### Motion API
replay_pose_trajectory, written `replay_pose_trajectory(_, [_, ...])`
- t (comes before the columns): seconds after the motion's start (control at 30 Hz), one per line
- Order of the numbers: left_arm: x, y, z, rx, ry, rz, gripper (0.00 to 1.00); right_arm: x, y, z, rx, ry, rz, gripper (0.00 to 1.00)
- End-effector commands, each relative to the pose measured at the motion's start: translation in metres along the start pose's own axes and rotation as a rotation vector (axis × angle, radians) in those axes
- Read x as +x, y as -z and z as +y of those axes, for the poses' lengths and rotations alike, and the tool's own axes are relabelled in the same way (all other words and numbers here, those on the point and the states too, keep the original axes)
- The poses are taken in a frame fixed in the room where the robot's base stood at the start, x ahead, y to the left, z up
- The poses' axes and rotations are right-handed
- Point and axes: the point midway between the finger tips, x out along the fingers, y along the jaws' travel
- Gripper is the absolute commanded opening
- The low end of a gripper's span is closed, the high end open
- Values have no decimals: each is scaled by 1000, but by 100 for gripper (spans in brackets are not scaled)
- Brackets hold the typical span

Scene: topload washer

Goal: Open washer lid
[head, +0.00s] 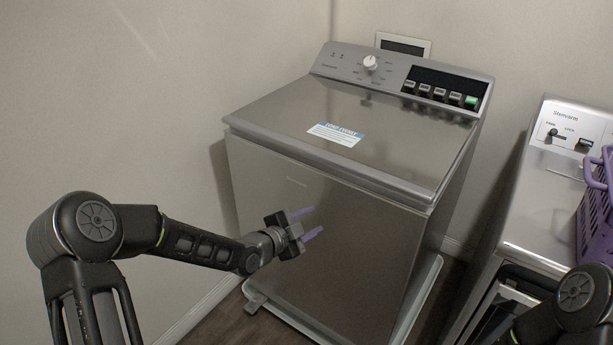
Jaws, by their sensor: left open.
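The washer (310,230) is a grey metal top-loader in the middle of the head view. My left gripper (314,222) is open and empty in front of the washer's front panel, below the lid's front edge. Its purple fingers point to the right; I cannot tell whether they touch the panel. Part of my right arm shows at the lower right, but its gripper is out of view.
The control panel with a white knob (370,63) and several buttons stands behind the lid. A second appliance (545,200) stands at the right with a purple basket (597,215) on it. Walls close off the back and left. The washer stands on a pale tray (428,285).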

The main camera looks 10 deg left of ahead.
Motion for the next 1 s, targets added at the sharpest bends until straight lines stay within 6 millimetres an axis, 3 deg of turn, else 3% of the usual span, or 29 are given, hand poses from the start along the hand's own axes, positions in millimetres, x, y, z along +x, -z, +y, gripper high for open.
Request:
replay_pose_trajectory(0.03, [2,-8,-39,187,99,30,41,22,1,8,-1,1,2,53])
replay_pose_trajectory(0.1, [-4,0,-87,422,203,57,41,31,1,12,-2,2,3,53])
replay_pose_trajectory(0.23, [-16,11,-134,672,306,66,41,37,2,14,-3,3,5,53])
replay_pose_trajectory(0.33, [-19,16,-143,723,324,68,41,36,2,13,-4,3,5,53])
replay_pose_trajectory(0.67, [-17,17,-143,717,320,68,41,34,2,12,-3,3,5,53])
replay_pose_trajectory(1.0, [23,24,-154,711,319,69,41,27,2,10,-3,3,5,53])
